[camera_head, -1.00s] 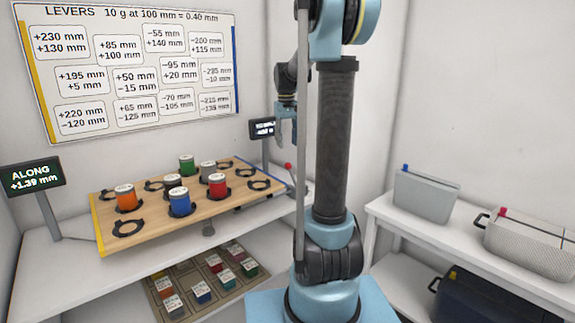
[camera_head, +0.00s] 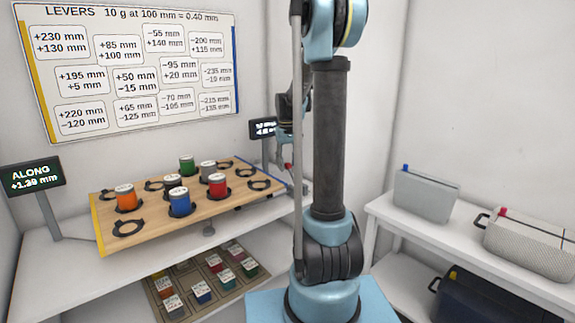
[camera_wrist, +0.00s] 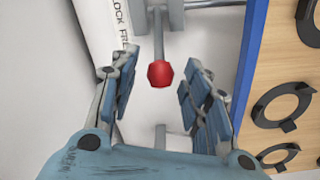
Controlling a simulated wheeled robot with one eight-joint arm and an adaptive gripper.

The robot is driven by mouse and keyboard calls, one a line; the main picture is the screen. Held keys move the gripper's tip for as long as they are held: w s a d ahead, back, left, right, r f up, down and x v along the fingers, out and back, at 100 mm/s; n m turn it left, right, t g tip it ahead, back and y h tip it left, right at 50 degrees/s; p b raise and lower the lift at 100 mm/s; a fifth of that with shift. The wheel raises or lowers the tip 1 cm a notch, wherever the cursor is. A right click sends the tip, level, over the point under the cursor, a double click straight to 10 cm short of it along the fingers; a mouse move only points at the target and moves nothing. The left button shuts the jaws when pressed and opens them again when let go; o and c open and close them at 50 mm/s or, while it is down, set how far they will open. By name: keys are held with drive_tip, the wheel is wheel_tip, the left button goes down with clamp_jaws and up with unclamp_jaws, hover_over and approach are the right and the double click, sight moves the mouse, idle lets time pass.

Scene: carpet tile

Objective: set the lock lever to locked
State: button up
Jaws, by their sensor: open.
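The lock lever has a grey rod (camera_wrist: 161,40) ending in a red knob (camera_wrist: 159,74). In the wrist view the rod points down the picture from its mount at the top, beside a white label (camera_wrist: 106,28) reading "LOCK" and then "FRE…", partly cut off. The knob is on the FREE side of the label. My gripper (camera_wrist: 160,80) is open, with its blue-padded fingers on either side of the knob. Gaps show between knob and pads. In the head view the knob (camera_head: 288,167) is small and partly hidden by my gripper and arm.
The wooden lever board (camera_head: 205,205) with black rings and several coloured cans lies left of the lever. Its blue edge and rings (camera_wrist: 283,105) are close to my right finger. A display (camera_head: 262,129) stands behind; a wall rises at left in the wrist view.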

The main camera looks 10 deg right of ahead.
drive_tip(key=shift+c, duration=0.3)
clamp_jaws()
